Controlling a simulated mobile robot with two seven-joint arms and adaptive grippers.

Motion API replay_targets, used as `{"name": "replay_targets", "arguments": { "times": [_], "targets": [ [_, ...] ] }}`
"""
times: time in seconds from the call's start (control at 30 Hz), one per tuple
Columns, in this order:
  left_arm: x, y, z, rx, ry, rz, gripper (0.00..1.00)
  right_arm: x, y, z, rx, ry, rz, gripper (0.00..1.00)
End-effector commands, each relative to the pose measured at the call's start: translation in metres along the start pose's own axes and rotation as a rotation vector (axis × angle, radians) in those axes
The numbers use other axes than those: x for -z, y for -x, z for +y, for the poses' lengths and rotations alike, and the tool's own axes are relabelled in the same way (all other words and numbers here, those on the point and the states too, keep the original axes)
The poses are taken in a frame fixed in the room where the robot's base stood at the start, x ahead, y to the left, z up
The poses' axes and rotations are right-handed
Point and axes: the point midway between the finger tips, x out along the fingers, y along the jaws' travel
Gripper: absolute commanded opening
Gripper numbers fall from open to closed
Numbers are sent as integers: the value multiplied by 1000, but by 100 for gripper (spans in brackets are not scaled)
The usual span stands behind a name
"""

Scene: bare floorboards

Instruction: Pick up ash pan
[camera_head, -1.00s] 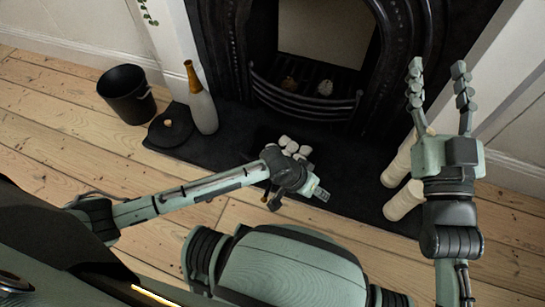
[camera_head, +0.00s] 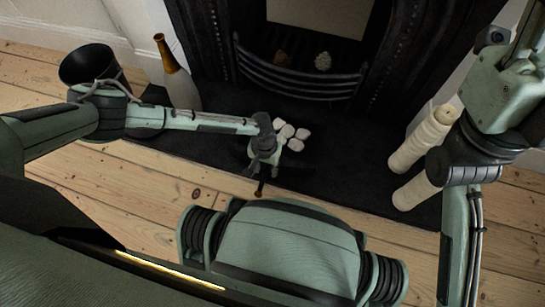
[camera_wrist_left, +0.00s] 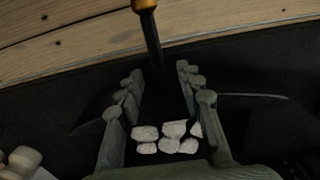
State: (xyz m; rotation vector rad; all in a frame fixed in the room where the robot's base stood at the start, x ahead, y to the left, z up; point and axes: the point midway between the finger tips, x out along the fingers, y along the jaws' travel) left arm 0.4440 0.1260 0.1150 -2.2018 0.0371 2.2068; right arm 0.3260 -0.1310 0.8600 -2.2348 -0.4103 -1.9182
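The ash pan is dark and hard to tell from the hearth; its black handle with a brass-coloured end (camera_wrist_left: 147,22) shows in the left wrist view. White lumps (camera_head: 290,133) lie at the pan, and they show at the bottom of the left wrist view (camera_wrist_left: 168,136). My left gripper (camera_head: 263,160) is over the pan and points down. In the left wrist view its fingers (camera_wrist_left: 160,85) are apart, one on each side of the handle, with gaps visible. My right gripper (camera_head: 505,90) is raised at the upper right; its fingers are not clearly visible.
The black hearth (camera_head: 345,165) lies before the fireplace grate (camera_head: 300,82). A dark bucket (camera_head: 90,65) and a brown-necked bottle (camera_head: 178,80) stand at left. Pale rolls or candles (camera_head: 425,140) stand at right, close to my right arm. Bare floorboards (camera_head: 150,200) lie in front.

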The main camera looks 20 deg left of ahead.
Motion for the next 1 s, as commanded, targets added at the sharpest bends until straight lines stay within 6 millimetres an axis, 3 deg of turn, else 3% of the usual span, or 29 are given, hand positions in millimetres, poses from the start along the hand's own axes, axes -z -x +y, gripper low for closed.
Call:
{"name": "replay_targets", "arguments": {
  "times": [0.1,0.37,0.67,1.0],
  "targets": [
    [1,-11,-1,1,0,2,36,-1,0,-1,14,2,10,48],
    [1,-11,0,0,0,2,35,-2,-2,-1,15,3,9,48],
    [1,-11,0,0,0,2,0,-2,-2,-1,15,3,8,48],
    [2,-10,0,-2,-1,4,0,-2,-2,-1,15,4,8,48]
  ]
}}
